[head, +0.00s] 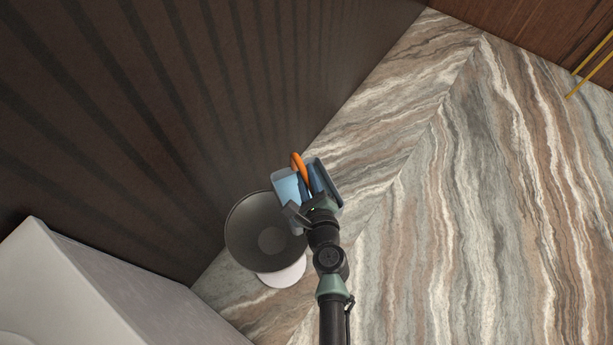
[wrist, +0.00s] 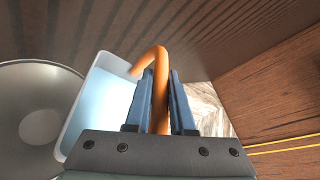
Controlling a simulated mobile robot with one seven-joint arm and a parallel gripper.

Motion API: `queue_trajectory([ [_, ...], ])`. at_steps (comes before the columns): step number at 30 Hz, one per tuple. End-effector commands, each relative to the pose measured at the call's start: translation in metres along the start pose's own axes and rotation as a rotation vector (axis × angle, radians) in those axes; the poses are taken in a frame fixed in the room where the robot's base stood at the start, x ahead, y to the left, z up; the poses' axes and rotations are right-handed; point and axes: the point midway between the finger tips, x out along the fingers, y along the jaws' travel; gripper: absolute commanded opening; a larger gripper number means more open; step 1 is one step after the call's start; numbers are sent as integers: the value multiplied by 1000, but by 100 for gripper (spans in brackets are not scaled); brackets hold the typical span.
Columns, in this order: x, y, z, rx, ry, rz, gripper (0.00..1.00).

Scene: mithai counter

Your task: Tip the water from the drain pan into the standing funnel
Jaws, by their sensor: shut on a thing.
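The drain pan (head: 286,184) is a pale box with light blue water inside and an orange handle (head: 297,160). My gripper (head: 307,186) is shut on that handle, and the wrist view shows the handle (wrist: 160,90) between the two blue fingers (wrist: 160,82). The pan also shows in the wrist view (wrist: 97,110), left of the fingers. The standing funnel (head: 250,240) is a wide grey round bowl, seen from above beside the pan's left side. It fills the left of the wrist view (wrist: 42,88). I see no stream of water. The pan's height over the funnel's rim is unclear.
A white disc (head: 283,275) shows below the funnel's front rim. A dark ribbed panel (head: 200,110) rises behind the funnel and pan. A pale block (head: 90,290) stands at the lower left. The striped marble floor (head: 480,210) is clear to the right.

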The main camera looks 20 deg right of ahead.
Motion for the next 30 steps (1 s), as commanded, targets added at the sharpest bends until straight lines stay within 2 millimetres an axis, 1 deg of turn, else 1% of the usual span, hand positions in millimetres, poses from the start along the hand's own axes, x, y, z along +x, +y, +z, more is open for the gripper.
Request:
queue_trajectory([
  [6,6,9,-13,0,-3,-2,0],
  [21,15,25,-35,-2,-3,-3,0],
  [30,11,37,-25,-164,-4,-68,0],
])
